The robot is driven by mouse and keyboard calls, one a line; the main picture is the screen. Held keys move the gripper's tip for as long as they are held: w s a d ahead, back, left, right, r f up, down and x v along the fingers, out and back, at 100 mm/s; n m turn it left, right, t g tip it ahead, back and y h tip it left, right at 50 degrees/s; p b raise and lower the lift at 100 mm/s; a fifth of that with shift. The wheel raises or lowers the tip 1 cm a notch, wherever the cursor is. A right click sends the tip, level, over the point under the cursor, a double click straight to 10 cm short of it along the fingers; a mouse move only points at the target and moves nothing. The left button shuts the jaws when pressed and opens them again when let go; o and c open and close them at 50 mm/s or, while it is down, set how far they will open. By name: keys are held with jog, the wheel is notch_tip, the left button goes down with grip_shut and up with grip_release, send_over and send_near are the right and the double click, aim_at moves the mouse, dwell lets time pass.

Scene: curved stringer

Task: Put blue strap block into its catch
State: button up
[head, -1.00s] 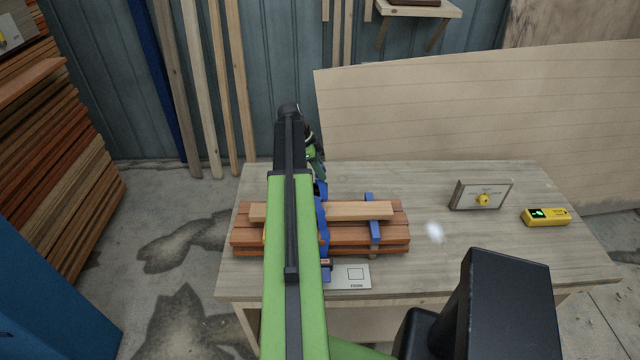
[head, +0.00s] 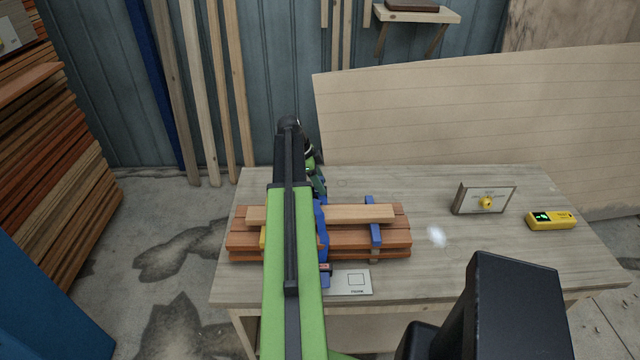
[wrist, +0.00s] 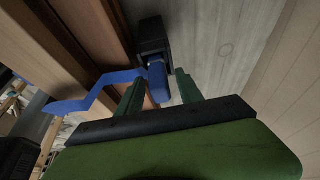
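In the wrist view the blue strap block (wrist: 158,82) sits between the two green fingers of my gripper (wrist: 160,92), with a narrow gap showing on its right. The fingers stand apart. The block's far end meets a black catch-like housing (wrist: 153,38); I cannot tell how deep it sits. A blue strap (wrist: 95,92) runs from it to the left, bent, along the brown boards. In the head view my gripper (head: 318,182) is at the far side of the board stack (head: 345,240), partly hidden by my arm. A blue strap (head: 322,225) crosses the stack there.
A second blue strap (head: 374,222) crosses the stack further right. A white card (head: 350,282) lies at the bench's front. A panel with a yellow knob (head: 486,202) and a yellow device (head: 550,220) stand on the right of the workbench (head: 430,275).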

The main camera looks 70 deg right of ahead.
jog(key=p+v, duration=1.1)
jog(key=v, duration=0.1)
jog(key=shift+r, duration=0.2)
jog(key=w+a+f+n+t, duration=0.1)
jog(key=w+a+n+t, duration=0.1)
jog(key=w+a+n, duration=1)
jog(key=w+a+n+t, duration=0.1)
jog(key=w+a+n, duration=0.4)
jog(key=w+a, duration=1.3)
jog(key=s+a+n, duration=0.1)
jog(key=a+n, duration=0.6)
jog(key=a, duration=1.1)
jog(key=s+a+n+t+y, duration=0.1)
jog(key=a+n, duration=0.6)
jog(key=a, duration=1.1)
jog(key=shift+s+f+n+y, duration=0.3)
jog(key=shift+s+f+n, duration=0.1)
jog(key=shift+s+f, duration=0.1)
